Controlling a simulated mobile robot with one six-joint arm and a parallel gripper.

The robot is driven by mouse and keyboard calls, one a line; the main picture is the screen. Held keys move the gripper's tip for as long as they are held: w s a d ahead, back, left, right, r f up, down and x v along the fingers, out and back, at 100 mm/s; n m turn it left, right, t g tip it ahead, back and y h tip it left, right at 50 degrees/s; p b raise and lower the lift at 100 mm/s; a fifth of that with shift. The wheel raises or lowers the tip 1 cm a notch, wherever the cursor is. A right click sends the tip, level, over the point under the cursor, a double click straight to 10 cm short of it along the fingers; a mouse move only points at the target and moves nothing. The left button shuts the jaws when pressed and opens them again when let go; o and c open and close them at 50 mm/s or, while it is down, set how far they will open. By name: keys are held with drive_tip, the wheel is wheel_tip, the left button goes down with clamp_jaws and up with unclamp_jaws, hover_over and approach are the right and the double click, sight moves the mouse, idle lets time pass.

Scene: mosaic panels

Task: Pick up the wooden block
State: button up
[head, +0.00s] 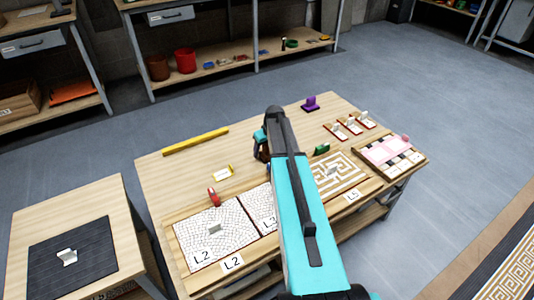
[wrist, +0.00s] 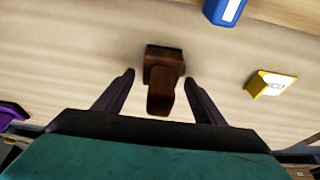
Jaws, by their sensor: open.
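The wooden block (wrist: 163,62) is dark brown, with a wide base and a narrower upright part like a handle. In the wrist view it stands on the light wooden table top, between the two fingers of my gripper (wrist: 159,79). The gripper is open, with a finger on each side of the block and a visible gap on both sides. In the head view my arm covers most of this spot, and I cannot make out the block clearly there.
A blue piece (wrist: 226,10) and a yellow piece (wrist: 270,84) lie nearby in the wrist view. The table (head: 165,180) also bears a yellow bar (head: 196,142), a red piece (head: 214,197), a green piece (head: 322,149), a purple piece (head: 310,103) and mosaic panels (head: 210,240).

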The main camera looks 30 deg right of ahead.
drive_tip(key=c, duration=1.1)
drive_tip(key=shift+r, duration=5)
